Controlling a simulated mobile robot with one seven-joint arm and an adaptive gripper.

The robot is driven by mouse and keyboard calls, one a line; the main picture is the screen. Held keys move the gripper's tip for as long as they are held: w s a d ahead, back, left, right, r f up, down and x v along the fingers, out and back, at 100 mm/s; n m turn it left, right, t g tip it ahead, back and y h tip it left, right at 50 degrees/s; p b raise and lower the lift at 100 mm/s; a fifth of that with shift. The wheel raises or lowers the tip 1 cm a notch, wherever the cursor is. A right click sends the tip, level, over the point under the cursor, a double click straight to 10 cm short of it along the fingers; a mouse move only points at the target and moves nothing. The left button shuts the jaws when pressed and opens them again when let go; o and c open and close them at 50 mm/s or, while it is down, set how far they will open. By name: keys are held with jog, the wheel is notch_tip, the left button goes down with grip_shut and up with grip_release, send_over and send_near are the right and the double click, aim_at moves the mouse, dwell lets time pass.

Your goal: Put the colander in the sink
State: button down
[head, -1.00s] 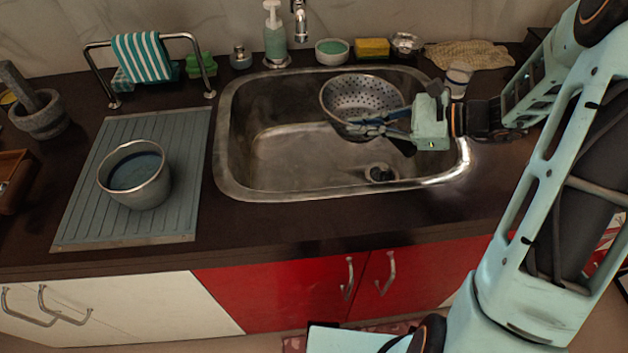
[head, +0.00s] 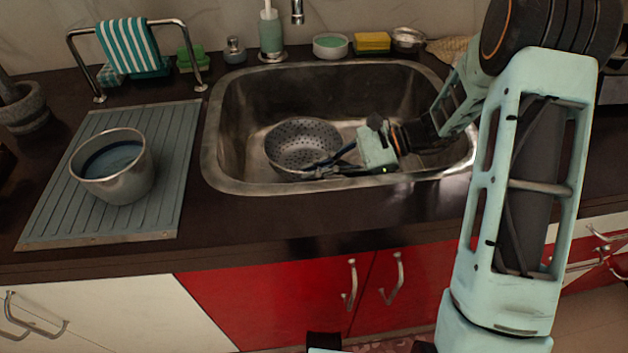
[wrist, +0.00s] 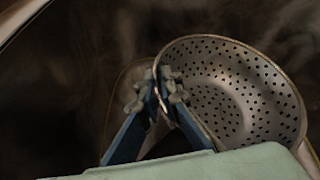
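The colander (head: 303,143) is a round, perforated metal bowl, sitting low inside the sink basin, slightly tilted with its opening towards the camera. The sink (head: 236,120) is a steel basin set in the dark counter. My gripper (head: 325,166) reaches into the basin from the right, at the colander's near right edge. In the wrist view the colander (wrist: 235,92) fills the right side, and the fingertips (wrist: 165,92) close on its rim from both sides. Whether the colander's underside touches the basin floor is hidden.
A ribbed drainboard (head: 160,190) with a metal pot (head: 128,185) lies left of the sink. Behind are a striped towel (head: 128,46) on a rail, a soap bottle (head: 271,35), a green-filled bowl (head: 330,46), a yellow sponge (head: 372,42) and a small metal bowl (head: 408,39).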

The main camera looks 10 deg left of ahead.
jog(key=shift+f+b, duration=0.3)
jog(key=shift+f, duration=1.2)
jog(key=c, duration=2.6)
grip_release()
jog(key=shift+f, duration=0.2)
jog(key=o, duration=0.4)
jog(key=shift+o, duration=0.2)
jog(key=shift+r, duration=0.1)
jog(key=shift+r, duration=0.2)
jog(key=p+v, duration=0.2)
jog(key=v, duration=1)
jog(key=shift+w+f, duration=0.1)
